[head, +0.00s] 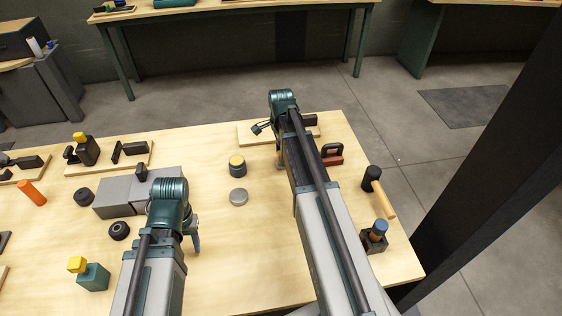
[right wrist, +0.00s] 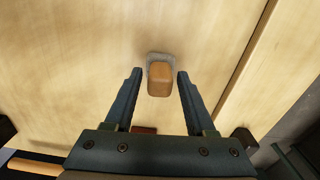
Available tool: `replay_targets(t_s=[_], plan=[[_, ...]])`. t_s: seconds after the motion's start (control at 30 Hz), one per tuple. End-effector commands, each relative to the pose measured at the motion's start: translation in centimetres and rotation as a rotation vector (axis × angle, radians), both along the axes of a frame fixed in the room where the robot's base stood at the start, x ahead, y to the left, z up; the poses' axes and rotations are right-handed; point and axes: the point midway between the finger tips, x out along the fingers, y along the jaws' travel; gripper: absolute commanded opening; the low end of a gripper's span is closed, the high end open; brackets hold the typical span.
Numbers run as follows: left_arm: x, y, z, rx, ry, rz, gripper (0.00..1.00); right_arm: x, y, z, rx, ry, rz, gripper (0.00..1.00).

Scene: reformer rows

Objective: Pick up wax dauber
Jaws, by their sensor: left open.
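A wooden, orange-brown block-shaped handle on a pale grey base, which looks like the wax dauber (right wrist: 159,79), stands on the light wood bench in the right wrist view. My right gripper (right wrist: 159,75) is open, with one finger on each side of the handle and a gap on both sides. In the head view the right arm largely hides this spot. My left gripper (head: 193,238) is open, low over the bench, right of the grey block, with nothing seen in it.
A mallet (head: 379,190), a red-and-black item (head: 332,154) and a blue-topped item in a dark holder (head: 374,236) lie right of the right arm. A grey block (head: 118,198) stands left.

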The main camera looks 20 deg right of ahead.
Motion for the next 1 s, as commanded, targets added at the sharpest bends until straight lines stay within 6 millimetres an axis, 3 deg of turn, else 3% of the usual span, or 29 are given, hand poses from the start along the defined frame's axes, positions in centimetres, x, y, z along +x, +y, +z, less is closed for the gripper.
replay_targets(t_s=[0.03, 0.3, 0.73, 1.0], plan=[[0.0, 0.0, 0.0, 0.000, 0.000, 0.000, 0.50, 0.0, 0.0, 0.0, 0.000, 0.000, 0.000, 0.45], [0.0, 0.0, 0.0, 0.000, 0.000, 0.000, 0.50, 0.0, 0.0, 0.0, 0.000, 0.000, 0.000, 0.00], [0.0, 0.0, 0.4, 0.000, 0.000, 0.000, 0.50, 0.0, 0.0, 0.3, 0.000, 0.000, 0.000, 0.00], [0.0, 0.0, 2.7, 0.000, 0.000, 0.000, 0.50, 0.0, 0.0, 2.7, 0.000, 0.000, 0.000, 0.00]])
